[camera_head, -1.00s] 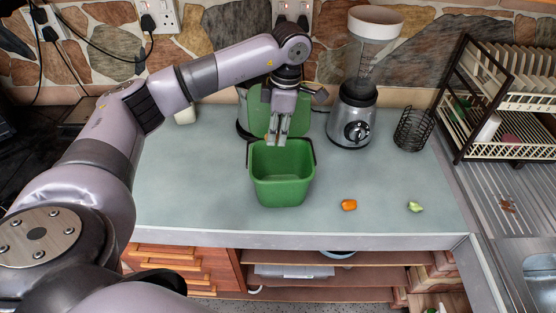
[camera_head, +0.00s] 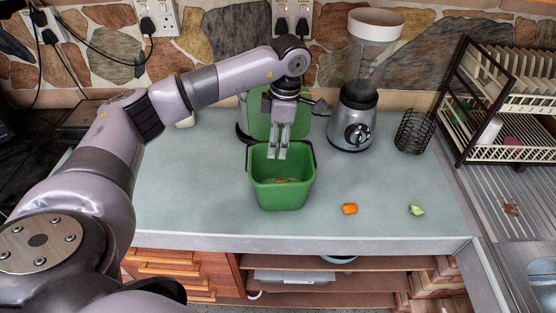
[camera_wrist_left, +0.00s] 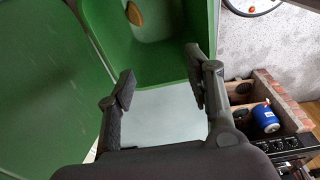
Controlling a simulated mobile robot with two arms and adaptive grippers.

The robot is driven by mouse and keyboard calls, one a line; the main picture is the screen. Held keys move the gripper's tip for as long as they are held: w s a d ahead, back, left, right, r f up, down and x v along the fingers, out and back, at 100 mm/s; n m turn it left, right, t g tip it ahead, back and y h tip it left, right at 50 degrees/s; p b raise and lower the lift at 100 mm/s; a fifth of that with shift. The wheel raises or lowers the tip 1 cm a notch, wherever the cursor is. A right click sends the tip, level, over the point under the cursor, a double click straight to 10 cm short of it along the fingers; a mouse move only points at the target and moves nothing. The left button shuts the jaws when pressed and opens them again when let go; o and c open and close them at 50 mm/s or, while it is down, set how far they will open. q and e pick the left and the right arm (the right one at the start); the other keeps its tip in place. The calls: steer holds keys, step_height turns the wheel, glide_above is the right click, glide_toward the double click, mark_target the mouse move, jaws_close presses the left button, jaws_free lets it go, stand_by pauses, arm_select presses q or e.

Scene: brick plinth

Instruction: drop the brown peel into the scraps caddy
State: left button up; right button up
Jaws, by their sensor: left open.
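The scraps caddy (camera_head: 283,200) is a green open bin with its lid raised behind it, standing on the counter. The brown peel (camera_head: 282,180) lies inside it; the peel also shows against the green inside in the left wrist view (camera_wrist_left: 134,14). My left gripper (camera_head: 277,153) is above the back part of the caddy, pointing down. Its fingers are apart with nothing between them, as the left wrist view (camera_wrist_left: 162,88) shows. My right gripper is not in view.
An orange scrap (camera_head: 349,209) and a pale green scrap (camera_head: 416,210) lie on the counter to the right. A blender (camera_head: 352,125), a black wire holder (camera_head: 412,132) and a dish rack (camera_head: 500,110) stand further right.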

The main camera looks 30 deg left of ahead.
arm_select(q)
step_height(320, 180, up, 12)
steer(key=d, duration=0.1)
steer(key=shift+w, duration=0.45)
stand_by(0.3)
